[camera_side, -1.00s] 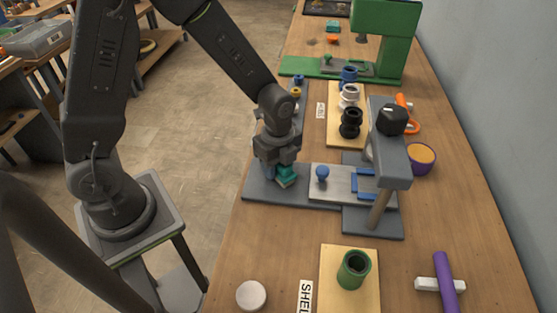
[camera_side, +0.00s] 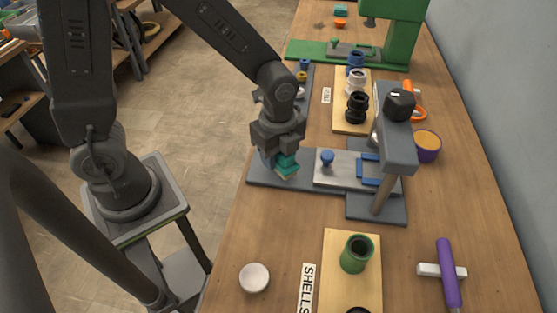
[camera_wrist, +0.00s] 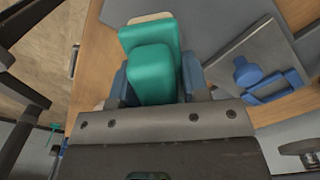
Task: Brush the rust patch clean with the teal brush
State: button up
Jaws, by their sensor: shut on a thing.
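My gripper (camera_side: 277,158) is shut on the teal brush (camera_side: 287,166), over the left end of a grey base plate (camera_side: 262,173). In the wrist view the teal brush (camera_wrist: 150,68) sits between the blue-grey fingers, with a pale edge showing beyond it. I cannot tell whether the bristles touch the plate. No rust patch can be made out for certain; the surface under the brush is hidden. A small brownish spot (camera_side: 320,25) lies far back on the bench.
A grey press (camera_side: 398,150) and a blue knob (camera_side: 327,157) stand right of my gripper. A board with dark and white cups (camera_side: 357,104) is behind. A green cup (camera_side: 356,253), a white disc (camera_side: 254,278) and a purple-handled tool (camera_side: 447,275) are in front.

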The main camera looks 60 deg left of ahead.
jog(key=shift+r, duration=2.05)
